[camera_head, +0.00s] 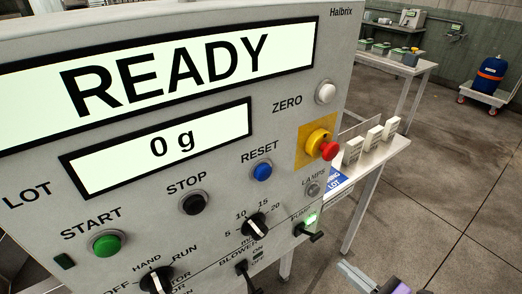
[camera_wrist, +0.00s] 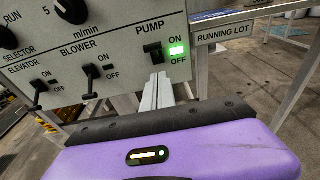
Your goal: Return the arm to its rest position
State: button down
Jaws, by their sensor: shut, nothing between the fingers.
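My gripper (camera_wrist: 158,88) is shut and empty in the wrist view, its narrow grey fingers together in front of the panel, below the pump switch (camera_wrist: 153,53). A gap to the switch cannot be judged from this view. The lamp beside the pump switch (camera_wrist: 176,50) glows green at ON. In the head view my gripper (camera_head: 345,268) shows at the bottom edge, right of the control panel (camera_head: 288,75), with part of its purple housing. The panel's display (camera_head: 165,65) reads READY, and the smaller display (camera_head: 155,147) reads 0 g.
The panel carries a green START button (camera_head: 106,243), a black STOP button (camera_head: 194,202), a blue RESET button (camera_head: 262,171) and a red emergency stop (camera_head: 329,150). A table (camera_head: 385,155) with white blocks stands right of the panel.

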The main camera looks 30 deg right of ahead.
jog(key=s+a+r+m+t+h, duration=0.15)
jog(key=r+m, duration=0.25)
jog(key=m, duration=0.6)
jog(key=s+a+r+m, duration=0.1)
jog(key=a+r+m, duration=0.25)
jog(key=m, duration=0.65)
jog(key=s+a+r+m+g, duration=0.1)
jog(key=s+a+m+g, duration=0.2)
jog(key=s+a+m, duration=0.8)
jog(key=m+y, duration=0.1)
jog(key=m, duration=0.4)
jog(key=shift+a, duration=0.25)
